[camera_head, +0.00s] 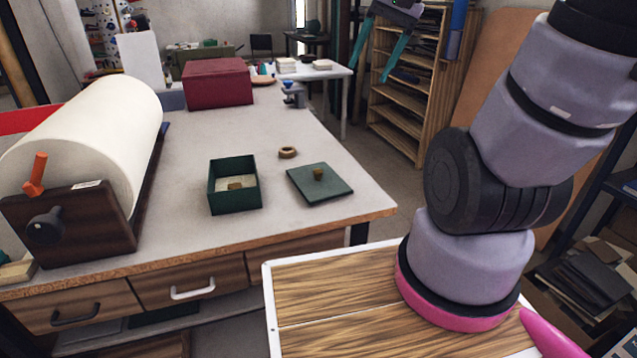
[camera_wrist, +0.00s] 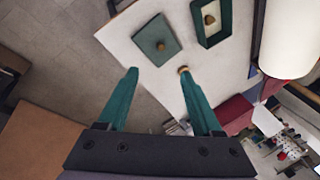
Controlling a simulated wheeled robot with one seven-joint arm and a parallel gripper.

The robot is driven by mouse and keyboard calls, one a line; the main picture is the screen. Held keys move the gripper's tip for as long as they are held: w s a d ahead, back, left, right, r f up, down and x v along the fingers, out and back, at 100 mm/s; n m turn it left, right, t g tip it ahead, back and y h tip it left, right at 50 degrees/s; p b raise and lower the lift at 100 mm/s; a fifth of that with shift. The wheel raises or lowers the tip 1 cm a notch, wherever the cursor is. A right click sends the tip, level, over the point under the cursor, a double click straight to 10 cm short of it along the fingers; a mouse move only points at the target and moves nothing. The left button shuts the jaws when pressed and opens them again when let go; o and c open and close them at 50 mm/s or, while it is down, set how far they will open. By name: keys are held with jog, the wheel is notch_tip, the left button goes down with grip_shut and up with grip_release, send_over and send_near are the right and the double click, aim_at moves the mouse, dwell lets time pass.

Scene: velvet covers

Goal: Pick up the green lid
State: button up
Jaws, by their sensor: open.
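The green lid (camera_head: 320,183) lies flat on the grey worktable, near its right front corner. It is square with a small brown knob (camera_head: 318,173) in the middle. The lid also shows in the wrist view (camera_wrist: 152,46), above and between the fingertips. An open green box (camera_head: 235,197) stands to its left with a small brown object inside. A small tan ring (camera_head: 288,152) lies behind and between them. My gripper (camera_wrist: 158,78) is open and empty, its two green fingers apart. In the head view my gripper (camera_head: 388,52) is at the top, high and away from the lid.
A big white paper roll (camera_head: 88,130) on a dark wooden holder takes up the table's left side. A dark red box (camera_head: 217,83) and a blue clamp-like tool (camera_head: 293,95) stand at the back. The tabletop (camera_head: 330,222) around the lid is clear.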

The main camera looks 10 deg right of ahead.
jog(key=w+d+f+m+g+y, duration=0.1)
jog(key=w+f+m+g+y, duration=0.25)
jog(key=f, duration=0.45)
jog(key=w+d+f+m+g+y, duration=0.1)
jog(key=w+f+m+g+y, duration=0.1)
jog(key=w+f, duration=0.45)
jog(key=m+t+y, duration=0.5)
jog(key=m+y, duration=0.4)
jog(key=y, duration=0.1)
send_near(318, 170)
jog(key=shift+h, duration=0.35)
jog(key=a, duration=0.3)
jog(key=w+a, duration=0.1)
jog(key=a, duration=0.6)
jog(key=shift+w, duration=0.3)
grip_shut()
